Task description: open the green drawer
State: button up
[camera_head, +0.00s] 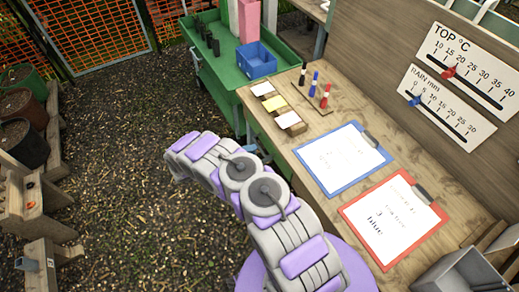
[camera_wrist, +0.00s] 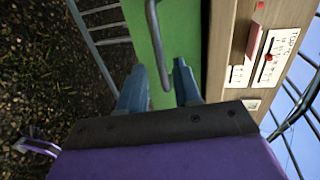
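In the wrist view a green front (camera_wrist: 184,35), which looks like the green drawer, fills the upper middle. A grey bar handle (camera_wrist: 153,36) runs down it from the top edge, and its bent lower end lies between my fingertips in the picture. My gripper (camera_wrist: 159,76) is open, with one blue-grey finger on each side of that handle end. I cannot tell whether the fingers touch the handle.
The wooden bench (camera_head: 292,152) carries a blue clipboard (camera_head: 328,190), a red clipboard (camera_head: 352,232), small blocks and pegs. A green trolley (camera_head: 213,78) with a blue bin (camera_head: 255,62) stands beyond it. Pots stand at the left. The mulch ground (camera_head: 115,150) between is clear.

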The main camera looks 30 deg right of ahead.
aim_at(260, 148)
jog(key=shift+b+x, duration=0.3)
jog(key=shift+x, duration=2.15)
jog(key=shift+c, duration=0.5)
grip_shut()
